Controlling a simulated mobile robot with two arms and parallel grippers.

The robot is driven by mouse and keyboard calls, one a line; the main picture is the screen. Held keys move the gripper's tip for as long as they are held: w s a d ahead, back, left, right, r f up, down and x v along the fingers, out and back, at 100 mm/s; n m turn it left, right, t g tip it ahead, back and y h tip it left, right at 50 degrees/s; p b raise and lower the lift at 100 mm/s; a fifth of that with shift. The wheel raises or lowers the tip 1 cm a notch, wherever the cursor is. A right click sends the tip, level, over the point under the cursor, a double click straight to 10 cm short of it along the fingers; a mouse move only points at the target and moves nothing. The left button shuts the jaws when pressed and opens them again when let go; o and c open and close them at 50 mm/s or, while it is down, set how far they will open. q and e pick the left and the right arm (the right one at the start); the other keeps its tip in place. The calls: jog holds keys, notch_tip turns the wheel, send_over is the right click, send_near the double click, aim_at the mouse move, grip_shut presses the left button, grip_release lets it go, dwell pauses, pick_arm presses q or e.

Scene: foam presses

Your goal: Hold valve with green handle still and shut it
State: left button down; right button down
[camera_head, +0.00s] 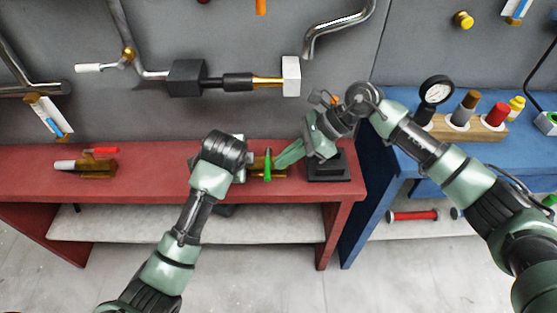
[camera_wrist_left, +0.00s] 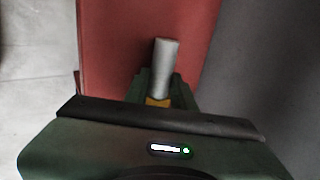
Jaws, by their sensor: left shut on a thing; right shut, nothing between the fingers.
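The valve with the green handle lies on the red bench (camera_head: 345,190). Its brass body (camera_head: 277,175) shows beside my left gripper, and its green handle (camera_head: 267,166) stands upright in the head view. My left gripper (camera_head: 246,170) is shut on the valve; its wrist hides part of the valve. In the left wrist view a pale grey cylindrical end (camera_wrist_left: 166,66) and a bit of brass (camera_wrist_left: 157,101) show between the fingers. My right gripper (camera_head: 281,160) is shut and empty, its fingertips close to the right of the green handle. I cannot tell whether they touch it.
A valve with a red handle (camera_head: 98,155) lies at the bench's left. A black stand (camera_head: 330,172) is right of the green-handled valve, under my right gripper. A pipe with a black block (camera_head: 187,77) is on the wall behind. A blue bench (camera_head: 400,118) carries a gauge (camera_head: 437,90).

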pick_arm(q)
jog(key=shift+a, duration=0.25)
jog(key=c, duration=1.1)
grip_release()
pick_arm(e)
jog(key=s+v, duration=0.1)
jog(key=v, duration=1.1)
jog(key=shift+d+r, duration=0.25)
